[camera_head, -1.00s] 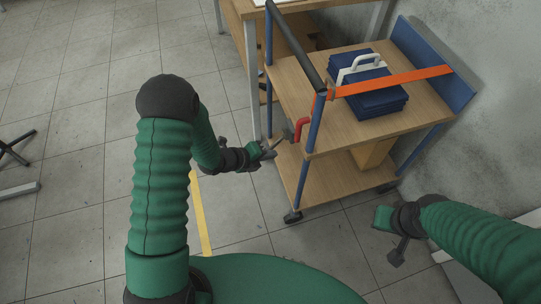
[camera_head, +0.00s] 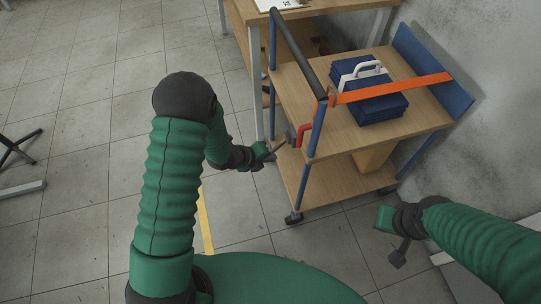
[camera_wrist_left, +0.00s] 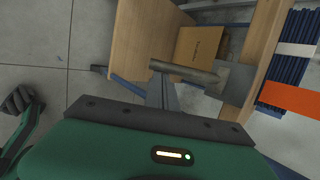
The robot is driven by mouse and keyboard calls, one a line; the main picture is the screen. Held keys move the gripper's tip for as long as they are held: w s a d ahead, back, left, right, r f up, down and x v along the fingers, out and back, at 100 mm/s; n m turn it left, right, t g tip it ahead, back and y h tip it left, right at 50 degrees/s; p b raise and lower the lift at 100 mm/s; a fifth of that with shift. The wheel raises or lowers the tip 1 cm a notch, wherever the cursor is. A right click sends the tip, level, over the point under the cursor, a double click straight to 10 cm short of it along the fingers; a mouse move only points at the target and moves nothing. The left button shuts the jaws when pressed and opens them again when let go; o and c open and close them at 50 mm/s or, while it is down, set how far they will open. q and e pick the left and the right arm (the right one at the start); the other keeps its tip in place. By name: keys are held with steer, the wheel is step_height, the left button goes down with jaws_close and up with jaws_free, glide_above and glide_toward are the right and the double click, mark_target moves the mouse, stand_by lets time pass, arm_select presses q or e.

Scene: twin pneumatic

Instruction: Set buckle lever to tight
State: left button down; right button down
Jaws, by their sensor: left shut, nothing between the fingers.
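A cart (camera_head: 350,148) carries a blue case (camera_head: 371,98) with a white handle. An orange strap (camera_head: 395,88) runs over the case to the near cart post. A red lever (camera_head: 304,133) sits at that post beside a small grey part (camera_head: 291,137). My left gripper (camera_head: 273,152) is shut and empty, just left of the lever. In the left wrist view its fingers (camera_wrist_left: 163,92) point at a grey-brown bar and a grey plate (camera_wrist_left: 236,83); I cannot tell whether they touch. My right gripper (camera_head: 390,236) is at lower right, away from the lever; its jaw opening is unclear.
The cart has a dark push bar (camera_head: 297,52), blue posts and a lower shelf (camera_head: 325,187) with a cardboard box (camera_head: 373,158). A wooden desk (camera_head: 238,15) stands behind it.

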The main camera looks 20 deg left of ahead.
arm_select(q)
step_height(320, 180, up, 9)
steer(key=m+g+y+p, duration=0.1)
steer(key=g+y+p, duration=0.4)
steer(key=p, duration=1.5)
steer(key=shift+a+f+y+p, duration=0.2)
steer(key=shift+y+p, duration=0.2)
steer(key=shift+y, duration=0.7)
steer(key=shift+r, duration=0.15)
steer(key=shift+r+p, duration=0.75)
